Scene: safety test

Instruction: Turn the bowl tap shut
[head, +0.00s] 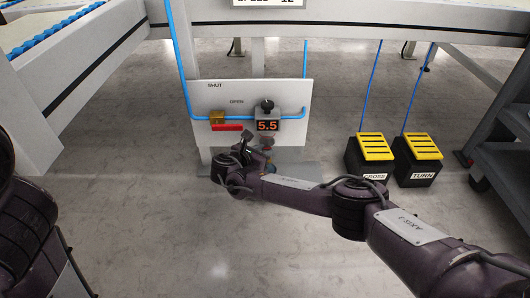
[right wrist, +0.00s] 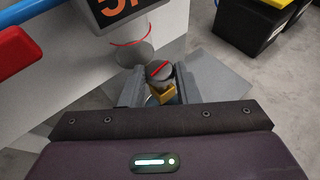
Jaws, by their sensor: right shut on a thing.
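The bowl tap (right wrist: 159,71) has a round grey end with a red stripe slanting across it and a brass part (right wrist: 163,94) below. In the right wrist view it sits between the fingers of my right gripper (right wrist: 159,86), which is shut on it. The clear bowl (right wrist: 131,52) with a red ring is just above and left of it, under the display unit. In the head view my right gripper (head: 255,155) is below the display (head: 267,126), which reads 5.5, and largely hides the tap. My left gripper is out of view; only part of that arm shows.
Two yellow-topped pedals, CROSS (head: 374,148) and TURN (head: 421,148), stand right. Floor in front is clear.

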